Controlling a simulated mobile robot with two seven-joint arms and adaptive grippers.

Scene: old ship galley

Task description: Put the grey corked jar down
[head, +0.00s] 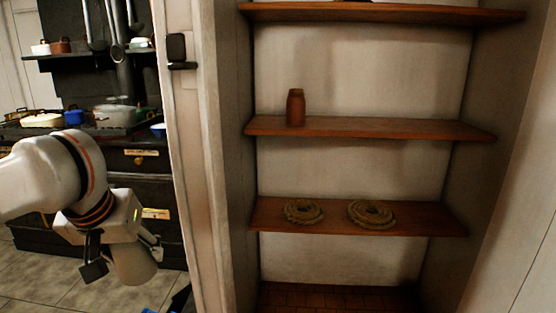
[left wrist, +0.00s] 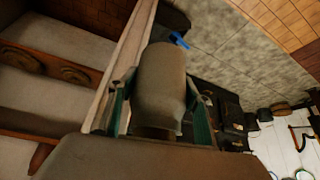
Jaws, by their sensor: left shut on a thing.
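The grey corked jar (head: 133,265) hangs tilted below my left gripper (head: 120,243) at the lower left of the head view, left of the shelf alcove. In the left wrist view the jar's smooth grey body (left wrist: 160,75) sits between the two greenish fingers of the left gripper (left wrist: 160,90), which is shut on it. A brownish narrow end of the jar shows near the palm; the cork is not clearly seen. The jar is in the air, apart from any shelf. My right gripper is not in view.
A brown jar (head: 296,108) stands on the middle shelf (head: 400,128), with clear room to its right. Two rope coils (head: 304,212) (head: 371,214) lie on the lower shelf (head: 430,218). A pale door post (head: 185,200) stands between the jar and the alcove. A black stove (head: 140,160) is behind.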

